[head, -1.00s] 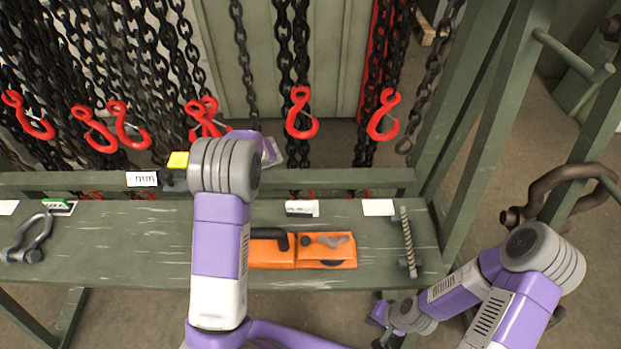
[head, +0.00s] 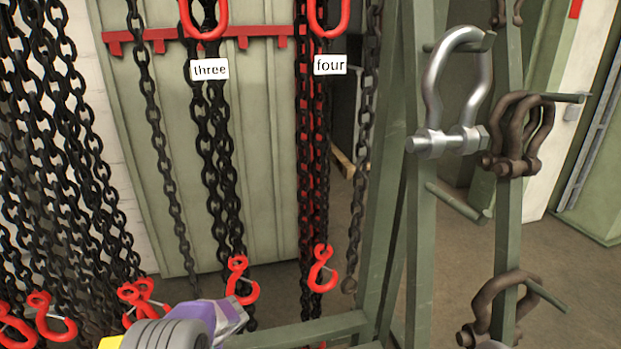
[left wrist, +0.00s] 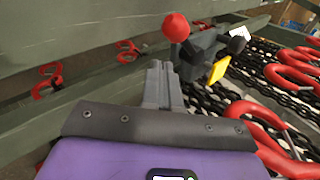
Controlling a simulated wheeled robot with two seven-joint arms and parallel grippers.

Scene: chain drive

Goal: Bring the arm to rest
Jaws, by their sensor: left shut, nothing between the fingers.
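My left arm's purple and grey end (head: 185,328) shows at the bottom of the head view, in front of the hanging chains. In the left wrist view my left gripper (left wrist: 159,68) is shut, with its grey fingers together and nothing between them. Its tips are close to a grey fixture with a red ball knob (left wrist: 176,27) and a yellow piece (left wrist: 219,69); I cannot tell whether they touch. My right gripper is not in view.
Black chains (head: 210,150) with red hooks (head: 240,281) hang from the rack, under labels "three" (head: 209,69) and "four" (head: 330,64). Shackles, one silver (head: 452,95) and several brown (head: 520,135), hang on pegs of the green frame (head: 406,200) at right. Red hooks (left wrist: 290,75) lie close right of the gripper.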

